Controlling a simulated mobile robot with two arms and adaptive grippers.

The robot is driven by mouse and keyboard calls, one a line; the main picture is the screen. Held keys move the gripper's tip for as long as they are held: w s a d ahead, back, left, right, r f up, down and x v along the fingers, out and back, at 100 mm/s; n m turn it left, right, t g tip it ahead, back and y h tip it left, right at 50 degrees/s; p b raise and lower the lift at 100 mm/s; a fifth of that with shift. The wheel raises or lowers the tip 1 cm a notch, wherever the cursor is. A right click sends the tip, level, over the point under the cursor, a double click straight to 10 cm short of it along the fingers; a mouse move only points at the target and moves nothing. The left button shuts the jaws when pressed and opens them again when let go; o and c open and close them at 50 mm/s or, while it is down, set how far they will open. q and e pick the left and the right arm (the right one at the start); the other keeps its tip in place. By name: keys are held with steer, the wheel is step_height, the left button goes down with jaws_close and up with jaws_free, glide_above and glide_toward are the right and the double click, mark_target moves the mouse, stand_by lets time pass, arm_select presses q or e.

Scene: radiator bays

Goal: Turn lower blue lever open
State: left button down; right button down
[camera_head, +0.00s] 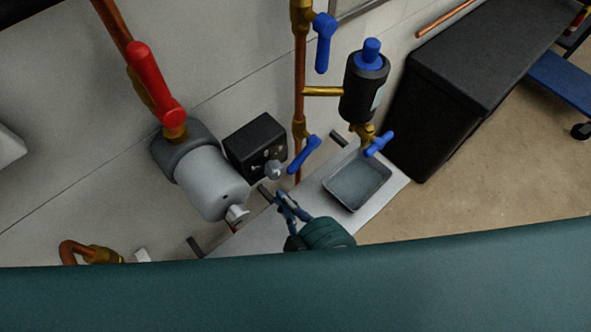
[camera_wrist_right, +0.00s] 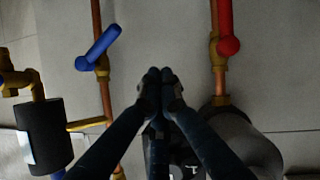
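The lower blue lever (camera_head: 304,154) sits on a vertical copper pipe, slanting from upper right to lower left across the pipe in the head view. What looks like the same lever (camera_wrist_right: 99,47) shows slanted at upper left in the right wrist view. My right gripper (camera_head: 284,198) is below and left of the lever in the head view, apart from it. In the right wrist view its fingertips (camera_wrist_right: 160,78) are together, with nothing visible between them, between the copper pipe and a red lever. My left gripper is not in view.
An upper blue lever (camera_head: 324,42), a black canister (camera_head: 362,90) and a small blue valve handle (camera_head: 380,143) are nearby. A red lever (camera_head: 154,84) and grey pump (camera_head: 205,180) stand left. A tray (camera_head: 356,184) lies below; a black cabinet (camera_head: 450,90) stands right.

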steer(key=d+r+h, duration=0.2)
steer(key=d, duration=0.1)
steer(key=p, duration=0.1)
glide_above(295, 167)
steer(key=s+a, duration=0.2)
steer(key=s, duration=0.1)
step_height(295, 167, down, 4)
steer(key=f, duration=0.1)
steer(key=d, duration=0.1)
steer(key=f, duration=0.1)
steer(key=shift+w+d+f+n+t+h+p, duration=0.15)
steer(key=shift+w+f+n+t+h+p, duration=0.15)
steer(key=shift+n+t+h, duration=0.1)
steer(key=shift+w+d+f, duration=0.25)
steer(key=shift+f, duration=0.2)
